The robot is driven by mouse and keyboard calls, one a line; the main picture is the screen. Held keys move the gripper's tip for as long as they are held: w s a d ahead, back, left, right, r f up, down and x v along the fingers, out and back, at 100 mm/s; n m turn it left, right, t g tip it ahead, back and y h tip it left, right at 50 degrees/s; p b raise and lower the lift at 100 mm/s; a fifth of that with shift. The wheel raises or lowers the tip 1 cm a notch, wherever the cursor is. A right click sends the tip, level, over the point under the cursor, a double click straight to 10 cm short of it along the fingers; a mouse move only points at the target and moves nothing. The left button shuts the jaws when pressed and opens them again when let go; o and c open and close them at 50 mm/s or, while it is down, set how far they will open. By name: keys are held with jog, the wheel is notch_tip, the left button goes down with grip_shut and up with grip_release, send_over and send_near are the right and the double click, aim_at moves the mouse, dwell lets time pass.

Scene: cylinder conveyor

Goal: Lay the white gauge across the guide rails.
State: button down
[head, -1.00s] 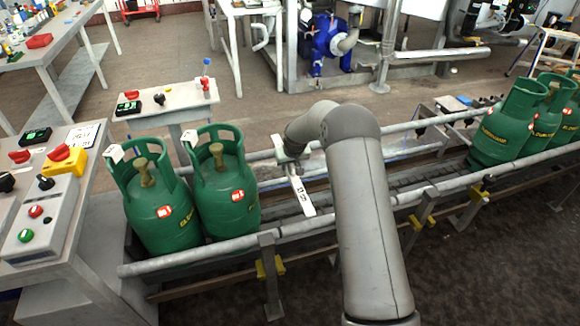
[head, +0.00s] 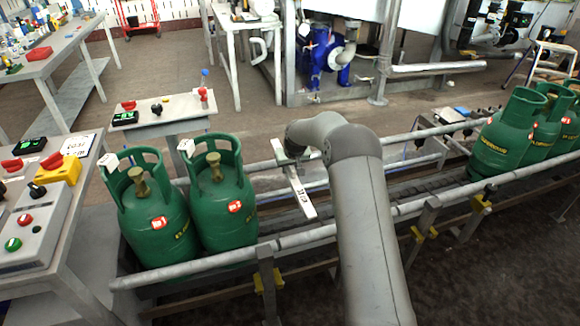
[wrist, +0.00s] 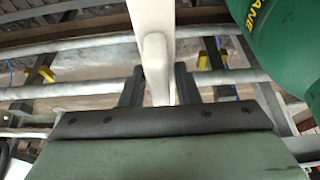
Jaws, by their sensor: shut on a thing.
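The white gauge (head: 301,191) is a flat bar with dark markings near its near end. In the head view it lies crosswise over the conveyor, between the back guide rail (head: 258,166) and the front guide rail (head: 345,230). I cannot tell whether it touches either rail. My gripper (head: 290,162) is shut on the gauge and partly hidden by my arm. In the wrist view the gauge (wrist: 154,45) runs upright in the picture between the two dark fingers of my gripper (wrist: 158,88), with the rails crossing behind it.
Two green gas cylinders (head: 223,195) stand on the conveyor left of the gauge. Several more (head: 505,135) stand at the right end. A control desk (head: 50,215) is at the left. The conveyor stretch between the cylinder groups is clear apart from the gauge and my arm.

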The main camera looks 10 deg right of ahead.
aim_at(290, 176)
jog(key=shift+f+b, duration=1.1)
jog(key=shift+f, duration=0.95)
jog(key=shift+f+b, duration=1.85)
jog(key=shift+f, duration=0.5)
jog(key=c, duration=1)
grip_release()
jog(key=p+v, duration=0.2)
jog(key=v, duration=1.5)
jog(key=shift+s+r, duration=0.1)
jog(key=shift+r, duration=0.15)
